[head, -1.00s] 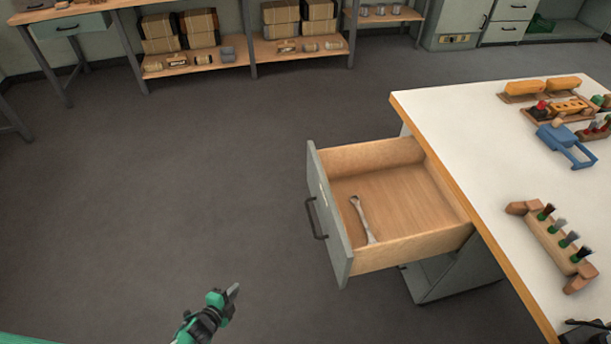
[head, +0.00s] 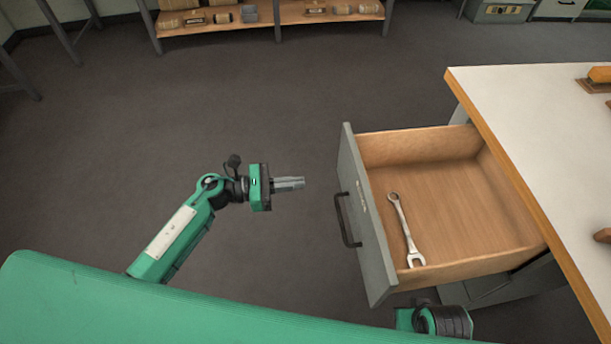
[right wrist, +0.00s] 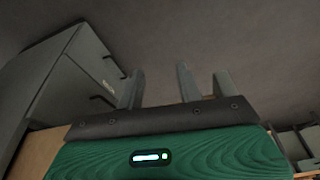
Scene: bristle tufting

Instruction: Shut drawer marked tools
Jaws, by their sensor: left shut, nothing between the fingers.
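A grey-fronted wooden drawer (head: 368,225) stands pulled out from the white-topped bench in the head view. Its black handle (head: 346,220) faces left. A small label is on the front, too small to read. A wrench (head: 405,230) lies inside. My left gripper (head: 300,184) is shut and empty, left of the drawer front and pointing at it, with a gap between. My right gripper (right wrist: 178,90) shows in the right wrist view with its fingers apart and nothing seen between them. Grey drawer fronts with black handles (right wrist: 102,100) are to its left.
The white bench top (head: 540,110) with a wooden edge is on the right. A low shelf (head: 215,28) with boxes runs along the back. Grey floor is clear left of the drawer. Part of my right arm shows just below the drawer.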

